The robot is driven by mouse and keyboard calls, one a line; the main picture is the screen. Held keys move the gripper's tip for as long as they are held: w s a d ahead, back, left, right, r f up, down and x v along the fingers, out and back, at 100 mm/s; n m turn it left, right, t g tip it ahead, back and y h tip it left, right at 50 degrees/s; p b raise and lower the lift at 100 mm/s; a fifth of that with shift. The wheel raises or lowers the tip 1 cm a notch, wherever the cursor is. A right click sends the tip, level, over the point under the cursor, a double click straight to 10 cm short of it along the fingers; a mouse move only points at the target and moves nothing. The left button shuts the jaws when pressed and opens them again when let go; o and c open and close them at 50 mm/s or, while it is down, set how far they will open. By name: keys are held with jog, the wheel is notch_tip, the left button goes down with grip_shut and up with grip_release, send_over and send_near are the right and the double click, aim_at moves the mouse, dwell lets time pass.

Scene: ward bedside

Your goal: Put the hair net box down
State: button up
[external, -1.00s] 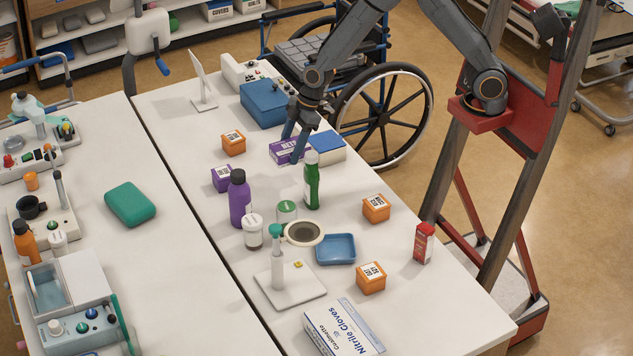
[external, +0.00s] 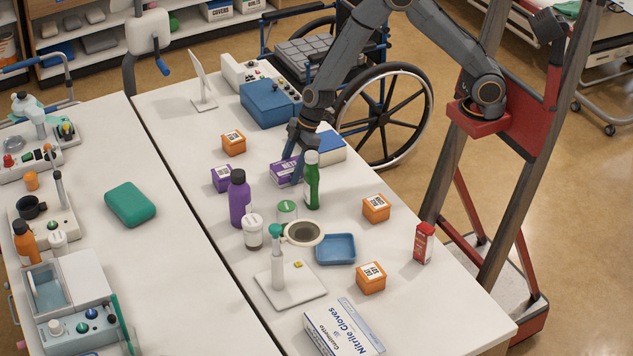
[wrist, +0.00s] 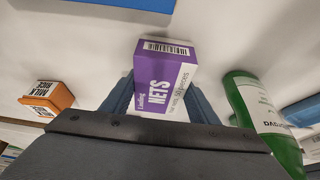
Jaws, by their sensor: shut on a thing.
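The hair net box (external: 284,173), purple and white with "NETS" on it, is between the fingers of my gripper (external: 297,172) in the external view. My gripper is shut on it, and one finger covers part of its side. In the wrist view the box (wrist: 167,78) sticks out beyond the fingers, with its lettered face and barcode end showing. It is low over the white table (external: 340,200), and I cannot tell whether its underside touches the top.
A green bottle (external: 311,182) stands close on the right of the box. A small purple box (external: 221,180) and an orange box (external: 233,144) are to the left. A purple bottle (external: 239,200) is in front. A blue box (external: 268,105) lies behind.

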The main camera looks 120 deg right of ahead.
jog(key=shift+f, duration=0.15)
jog(key=o, duration=1)
jog(key=shift+o, duration=0.2)
jog(key=shift+r, duration=0.2)
jog(key=v, duration=1.1)
jog(key=shift+s+a+r, duration=0.2)
jog(key=shift+s+r, duration=0.05)
jog(key=shift+r, duration=0.15)
jog(key=s+a+g, duration=0.3)
jog(key=s+a, duration=1.5)
jog(key=a, duration=0.2)
jog(key=shift+s+a, duration=0.25)
jog(key=shift+a, duration=0.1)
